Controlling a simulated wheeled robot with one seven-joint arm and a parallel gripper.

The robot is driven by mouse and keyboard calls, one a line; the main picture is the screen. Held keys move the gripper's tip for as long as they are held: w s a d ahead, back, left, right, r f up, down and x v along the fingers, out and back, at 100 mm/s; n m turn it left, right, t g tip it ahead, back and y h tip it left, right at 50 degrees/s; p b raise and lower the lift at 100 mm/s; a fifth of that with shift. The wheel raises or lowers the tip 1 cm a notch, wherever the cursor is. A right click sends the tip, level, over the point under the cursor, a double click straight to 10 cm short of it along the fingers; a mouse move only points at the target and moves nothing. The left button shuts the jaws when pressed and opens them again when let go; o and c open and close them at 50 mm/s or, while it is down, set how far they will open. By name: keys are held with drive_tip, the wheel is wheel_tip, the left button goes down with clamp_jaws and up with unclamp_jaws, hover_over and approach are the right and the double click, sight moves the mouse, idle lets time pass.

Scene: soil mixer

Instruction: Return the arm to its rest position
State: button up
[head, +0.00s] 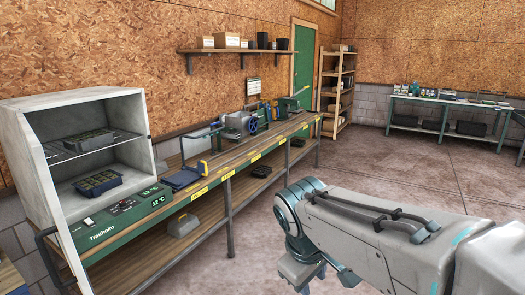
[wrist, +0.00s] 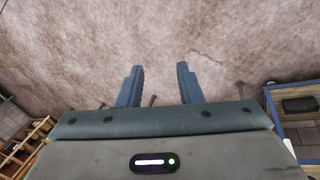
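My arm (head: 385,235) reaches in from the lower right in the head view, over open floor and clear of the long workbench. In the wrist view my gripper (wrist: 158,88) shows two blue fingers with a wide gap between them. The gap is empty and only bare floor shows beyond it. In the head view the fingers are not clearly visible; the arm's lower end runs off the bottom edge.
A long green-edged workbench (head: 228,172) with devices runs along the left wall. A white open cabinet (head: 30,150) holding trays stands at its near end. A wooden shelf unit (head: 337,95) and a second table (head: 445,101) stand at the back. The floor (head: 365,165) between is clear.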

drive_tip(key=s+d+f+m+y, duration=0.1)
drive_tip(key=s+d+f+m, duration=0.1)
drive_tip(key=s+m, duration=0.2)
drive_tip(key=s+d+f+m+y+b, duration=0.1)
drive_tip(key=s+d+f+m, duration=0.2)
drive_tip(key=s+m, duration=0.1)
drive_tip(key=shift+s+d+f+t, duration=0.3)
drive_tip(key=shift+s+t, duration=0.1)
drive_tip(key=shift+s, duration=0.1)
drive_tip(key=shift+s, duration=0.1)
